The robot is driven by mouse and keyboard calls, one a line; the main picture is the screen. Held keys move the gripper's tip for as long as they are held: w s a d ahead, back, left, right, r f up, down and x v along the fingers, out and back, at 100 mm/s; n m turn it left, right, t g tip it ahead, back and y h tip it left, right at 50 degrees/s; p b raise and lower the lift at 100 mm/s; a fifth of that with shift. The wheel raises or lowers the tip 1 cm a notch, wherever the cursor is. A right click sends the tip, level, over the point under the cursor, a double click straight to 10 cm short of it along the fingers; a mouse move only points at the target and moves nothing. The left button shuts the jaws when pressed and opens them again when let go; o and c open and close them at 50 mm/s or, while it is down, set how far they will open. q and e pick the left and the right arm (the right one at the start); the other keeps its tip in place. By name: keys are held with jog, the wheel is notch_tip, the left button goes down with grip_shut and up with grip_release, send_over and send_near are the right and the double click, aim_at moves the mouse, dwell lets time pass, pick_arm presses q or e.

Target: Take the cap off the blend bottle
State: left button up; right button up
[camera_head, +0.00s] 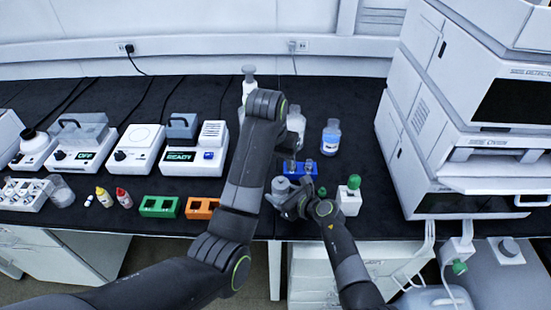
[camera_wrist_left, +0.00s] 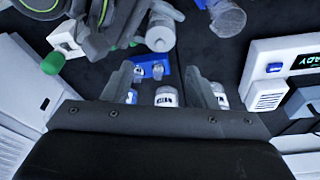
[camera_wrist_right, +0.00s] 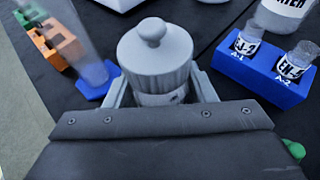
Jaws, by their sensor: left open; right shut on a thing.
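The blend bottle appears to be the one with the ribbed grey cap and small round knob (camera_wrist_right: 155,50); it also shows in the head view (camera_head: 280,186) and the left wrist view (camera_wrist_left: 160,34). The cap is on it. My right gripper (camera_wrist_right: 157,82) is shut around this bottle below the cap, and its label is mostly hidden. My left gripper (camera_wrist_left: 158,68) is open and empty, with its fingers pointing toward the blue rack and apart from the bottle. In the head view my left arm hides most of that gripper.
A blue rack (camera_wrist_right: 262,88) with two labelled vials stands near the held bottle. Bottles, one blue-labelled (camera_head: 330,138), stand behind it. Orange (camera_head: 201,208) and green (camera_head: 158,207) racks are left.

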aim_at(280, 180)
pick_arm(q)
jog(key=shift+m, duration=0.4)
jog(key=x, duration=1.1)
jog(key=shift+f, duration=0.35)
jog(key=shift+c, duration=0.4)
jog(key=c, duration=0.6)
jog(key=shift+c, duration=0.2)
jog(key=shift+r, duration=0.3)
jog(key=shift+r, duration=0.85)
